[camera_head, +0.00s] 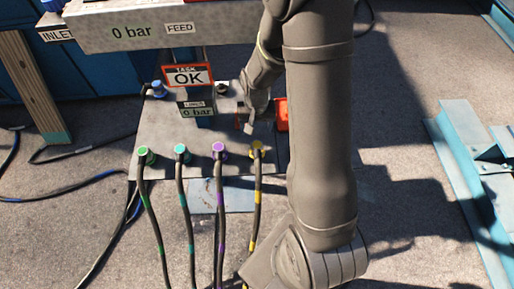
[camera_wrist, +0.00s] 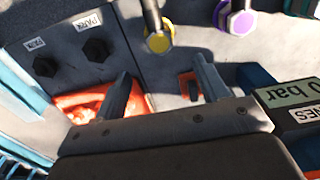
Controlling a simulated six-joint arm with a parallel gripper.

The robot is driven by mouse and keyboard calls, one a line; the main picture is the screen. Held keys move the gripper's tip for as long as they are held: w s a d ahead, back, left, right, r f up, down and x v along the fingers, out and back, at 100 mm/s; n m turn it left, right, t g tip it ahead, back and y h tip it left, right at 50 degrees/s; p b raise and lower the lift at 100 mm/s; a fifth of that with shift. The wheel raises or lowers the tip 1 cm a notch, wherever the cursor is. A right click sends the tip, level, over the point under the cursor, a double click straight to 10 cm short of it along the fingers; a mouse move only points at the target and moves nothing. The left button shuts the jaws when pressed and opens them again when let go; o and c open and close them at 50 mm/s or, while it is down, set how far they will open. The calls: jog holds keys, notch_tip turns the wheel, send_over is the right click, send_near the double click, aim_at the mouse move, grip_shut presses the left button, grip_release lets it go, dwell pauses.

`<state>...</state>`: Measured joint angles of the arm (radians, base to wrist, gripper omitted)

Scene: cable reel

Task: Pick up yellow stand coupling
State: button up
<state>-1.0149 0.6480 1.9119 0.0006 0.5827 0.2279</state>
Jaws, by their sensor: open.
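The yellow stand coupling (camera_head: 257,148) sits at the right end of the row of couplings along the front of the grey stand (camera_head: 200,122), with a yellow-marked hose hanging from it. In the wrist view the yellow coupling (camera_wrist: 159,41) shows beyond the fingers, near the top centre, with a dark hose running from it. My gripper (camera_head: 246,128) is open, just behind and above the yellow coupling in the head view. In the wrist view its two fingers (camera_wrist: 163,82) are spread, with nothing between them. They appear apart from the coupling.
A purple coupling (camera_head: 218,149), a teal one (camera_head: 181,151) and a green one (camera_head: 143,153) stand to the left, each with a hose. A gauge box reading 0 bar (camera_wrist: 295,95) is close at right in the wrist view. Dark PARK knobs (camera_wrist: 97,49) lie left.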

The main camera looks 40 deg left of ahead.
aim_at(257, 145)
notch_tip(257, 145, down, 12)
jog(key=shift+d+f, duration=0.1)
dwell(0.6)
jog(key=c, duration=1.2)
